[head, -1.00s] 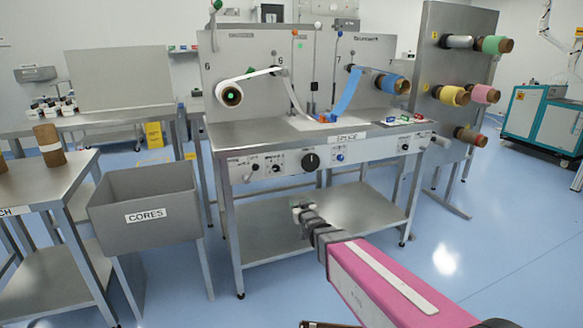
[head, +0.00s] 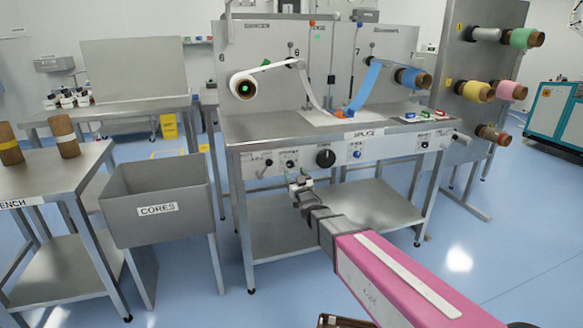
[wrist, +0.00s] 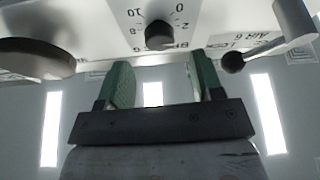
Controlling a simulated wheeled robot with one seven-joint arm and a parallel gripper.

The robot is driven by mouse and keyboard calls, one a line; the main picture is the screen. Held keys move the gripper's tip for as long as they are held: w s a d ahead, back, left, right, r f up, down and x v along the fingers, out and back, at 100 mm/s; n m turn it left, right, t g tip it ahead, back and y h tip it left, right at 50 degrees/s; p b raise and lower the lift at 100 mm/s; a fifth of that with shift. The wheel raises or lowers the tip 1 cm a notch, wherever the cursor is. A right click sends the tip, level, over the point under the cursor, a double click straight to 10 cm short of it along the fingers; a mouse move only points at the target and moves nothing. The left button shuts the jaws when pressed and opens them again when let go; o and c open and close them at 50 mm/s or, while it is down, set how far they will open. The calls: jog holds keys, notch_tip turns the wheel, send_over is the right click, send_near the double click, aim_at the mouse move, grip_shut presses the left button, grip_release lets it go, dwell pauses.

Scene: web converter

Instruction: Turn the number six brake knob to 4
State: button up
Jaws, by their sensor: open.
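The brake knob (head: 290,164) is a small black knob on the white front panel (head: 395,148) of the splice table. In the wrist view the brake knob (wrist: 159,35) shows upside down with a printed scale running from 0 to 10 around it. Its pointer setting is too unclear to read. My gripper (head: 298,182) is just below and in front of the panel. In the wrist view my gripper (wrist: 160,65) is open, its green-padded fingers apart and empty, with the knob beyond the gap between the tips and not touched.
The AIR 6 lever (wrist: 238,60) sits right of the knob in the wrist view, and a large black knob (wrist: 38,58) sits left. A blue button (head: 357,154) is further along the panel. A grey cores bin (head: 150,235) stands left of the table. A lower shelf (head: 365,205) lies under it.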

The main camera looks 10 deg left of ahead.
aim_at(291, 165)
jog(key=x, duration=0.4)
jog(key=shift+w+a+r, duration=0.2)
jog(key=shift+w, duration=0.05)
jog(key=c, duration=0.9)
jog(key=shift+m, duration=0.4)
jog(key=m+t+h, duration=0.1)
jog(key=m+h, duration=0.1)
jog(key=m, duration=0.2)
jog(key=m+h, duration=0.2)
jog(key=m, duration=0.2)
jog(key=shift+t, duration=0.4)
jog(key=shift+m+h, duration=0.8)
jog(key=shift+m, duration=0.7)
jog(key=shift+m+h, duration=0.8)
jog(key=shift+m, duration=0.7)
